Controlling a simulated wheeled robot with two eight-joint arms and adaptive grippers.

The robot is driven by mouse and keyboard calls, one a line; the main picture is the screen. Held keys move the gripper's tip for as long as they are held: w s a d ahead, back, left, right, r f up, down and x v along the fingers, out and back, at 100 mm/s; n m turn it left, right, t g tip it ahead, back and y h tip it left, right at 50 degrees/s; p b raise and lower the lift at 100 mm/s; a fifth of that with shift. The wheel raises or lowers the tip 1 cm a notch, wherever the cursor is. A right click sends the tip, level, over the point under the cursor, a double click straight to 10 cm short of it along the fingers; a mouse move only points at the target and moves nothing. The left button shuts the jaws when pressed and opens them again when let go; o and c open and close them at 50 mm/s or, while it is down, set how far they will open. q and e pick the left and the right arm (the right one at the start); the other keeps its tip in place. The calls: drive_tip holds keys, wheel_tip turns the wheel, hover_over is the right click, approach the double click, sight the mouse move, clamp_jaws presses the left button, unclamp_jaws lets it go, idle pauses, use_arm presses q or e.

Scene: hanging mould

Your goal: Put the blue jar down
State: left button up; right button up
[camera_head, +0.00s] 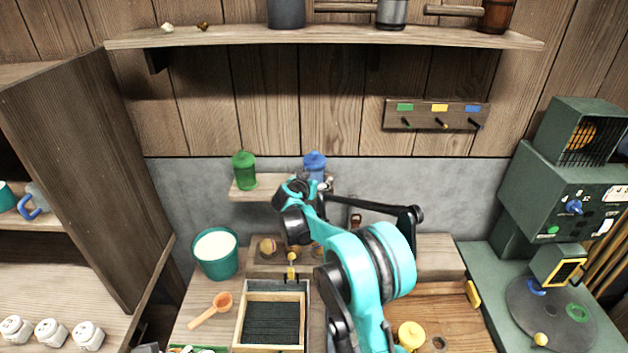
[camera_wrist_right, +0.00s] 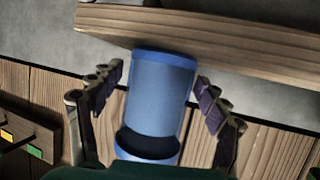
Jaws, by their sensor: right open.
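The blue jar (camera_head: 315,161) is upright at the right part of the small wall shelf (camera_head: 240,196), with its lower part hidden behind my right gripper in the head view. My right gripper (camera_head: 318,186) is at the jar. In the right wrist view, which is upside down, the blue jar (camera_wrist_right: 160,90) sits between the two spread fingers of my right gripper (camera_wrist_right: 160,82). Gaps show beside the jar, and its base end meets the shelf edge (camera_wrist_right: 200,28). The exact contact with the shelf is hidden. My left gripper is out of view.
A green jar (camera_head: 244,170) stands on the same shelf, left of the blue one. A long shelf (camera_head: 330,40) runs above. A hook rack (camera_head: 437,114) hangs at the right. A teal pot (camera_head: 216,255) and a wooden frame (camera_head: 271,322) are on the bench below.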

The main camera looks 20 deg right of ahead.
drive_tip(key=p+v, duration=0.1)
drive_tip(key=v, duration=1.1)
wheel_tip(320, 180, up, 12)
drive_tip(key=s+n+t+y, duration=0.1)
drive_tip(key=s+t, duration=0.1)
drive_tip(key=t, duration=0.3)
drive_tip(key=s+a+r+n+t+y, duration=0.2)
drive_tip(key=s+a+r+n+y, duration=0.3)
drive_tip(key=s+r+y, duration=0.15)
drive_tip(key=s+a+f+n+g+y, duration=0.4)
drive_tip(key=s+f, duration=0.5)
drive_tip(key=s, duration=0.5)
drive_tip(key=s+d+f+m+g+h, duration=0.1)
drive_tip(key=s+d+f+g+h, duration=0.1)
drive_tip(key=s+f, duration=0.5)
drive_tip(key=s+d+f+m+g+h, duration=0.2)
drive_tip(key=s+d+f+g, duration=0.3)
drive_tip(key=s+d+f, duration=0.1)
drive_tip(key=shift+s+d+f, duration=0.25)
drive_tip(key=shift+s+f, duration=0.2)
drive_tip(key=shift+s, duration=0.7)
